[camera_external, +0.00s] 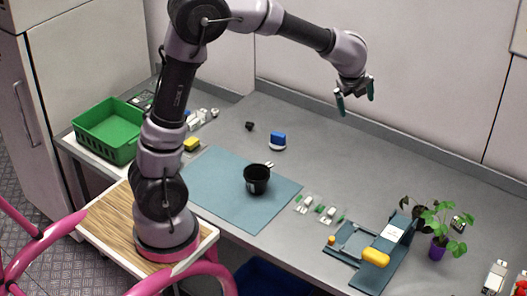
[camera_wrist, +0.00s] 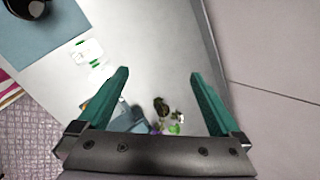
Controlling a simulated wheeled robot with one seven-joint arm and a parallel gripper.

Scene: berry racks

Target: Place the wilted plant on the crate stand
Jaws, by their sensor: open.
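My gripper (camera_external: 355,98) is open and empty, high above the back right of the grey table. In the wrist view its two green fingers (camera_wrist: 158,73) stand wide apart with nothing between them. A dark, drooping plant (camera_external: 409,207), seemingly the wilted one, stands at the right, partly hidden behind a blue-grey fixture; it is small in the wrist view (camera_wrist: 160,104). Beside it a leafy green plant stands in a purple pot (camera_external: 438,247). I cannot tell for sure which thing is the crate stand; a green crate (camera_external: 93,149) sits at the far left.
The blue-grey fixture (camera_external: 349,243) with a yellow part (camera_external: 375,258) lies at the front right. A black cup (camera_external: 257,180) stands on a blue mat (camera_external: 222,196). A blue-and-white object (camera_external: 278,140) is behind it. The back middle of the table is clear up to the wall.

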